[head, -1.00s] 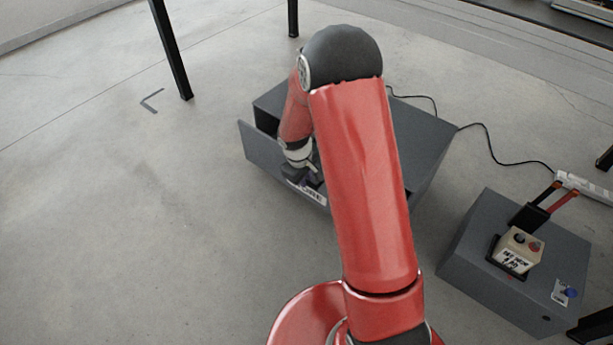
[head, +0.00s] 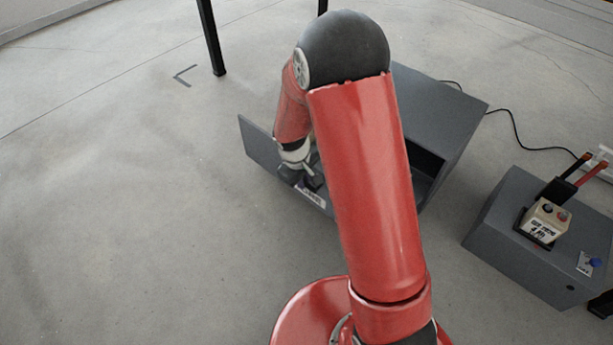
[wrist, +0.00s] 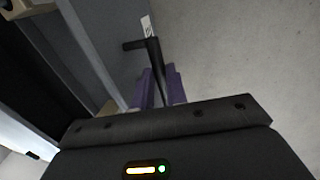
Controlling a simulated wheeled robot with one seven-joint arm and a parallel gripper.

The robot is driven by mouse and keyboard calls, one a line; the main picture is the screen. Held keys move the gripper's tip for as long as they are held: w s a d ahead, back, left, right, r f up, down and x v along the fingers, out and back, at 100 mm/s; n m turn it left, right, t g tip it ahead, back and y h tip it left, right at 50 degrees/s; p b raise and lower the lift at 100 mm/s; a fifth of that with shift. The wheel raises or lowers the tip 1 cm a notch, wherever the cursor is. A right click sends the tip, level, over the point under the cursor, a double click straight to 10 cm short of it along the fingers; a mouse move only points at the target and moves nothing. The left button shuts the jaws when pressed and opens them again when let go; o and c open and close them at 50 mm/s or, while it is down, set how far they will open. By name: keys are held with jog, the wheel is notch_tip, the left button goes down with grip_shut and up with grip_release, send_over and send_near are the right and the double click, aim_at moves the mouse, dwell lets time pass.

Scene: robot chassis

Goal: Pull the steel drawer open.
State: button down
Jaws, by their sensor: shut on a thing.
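The steel drawer (head: 258,145) stands out from its dark grey cabinet (head: 430,105), with a gap between its front panel and the cabinet body. A white label (head: 311,195) shows on the front. My gripper (head: 308,183) is at the drawer front, partly hidden by my arm in the head view. In the wrist view, the purple fingers of my gripper (wrist: 160,82) are shut on the dark drawer handle (wrist: 151,52). My red arm hides much of the drawer and its inside.
A second grey box (head: 510,235) stands at the right, with a beige button unit (head: 543,222) on top. A cable (head: 520,140) runs on the floor behind it. Black legs (head: 212,40) stand at the back. The concrete floor (head: 130,210) at the left is clear.

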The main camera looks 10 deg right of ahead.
dwell(0.3)
jog(key=c, duration=1.4)
grip_release()
notch_tip(320, 180, up, 8)
jog(key=a+p, duration=0.1)
jog(key=p, duration=0.1)
jog(key=shift+s+a+f, duration=0.15)
jog(key=shift+s, duration=0.3)
